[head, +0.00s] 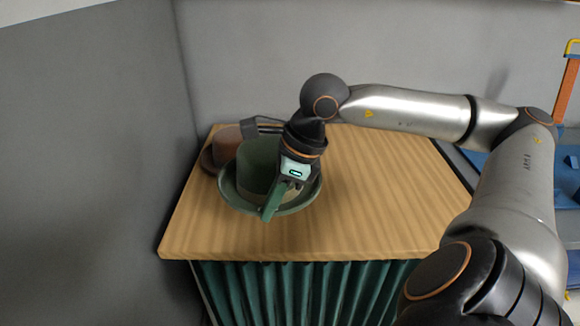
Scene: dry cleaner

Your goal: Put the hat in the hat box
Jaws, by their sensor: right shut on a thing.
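A green hat (257,165) with a lighter band and a wide round brim is on the wooden tabletop, toward its left side. My right gripper (284,187) comes down over the right side of this hat and is shut on it. The gripper covers part of the crown and brim, so the exact place of the grip is hidden. I cannot tell whether the brim rests fully on the wood. A brown hat (225,146) sits just behind and left of the green one, partly hidden by it. No hat box is visible. My left gripper is out of view.
The wooden tabletop (380,190) is bare to the right of the hats. Grey walls (90,150) stand close at the left and back. A green pleated curtain (300,290) hangs below the front edge. Blue and orange equipment (567,90) stands at the far right.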

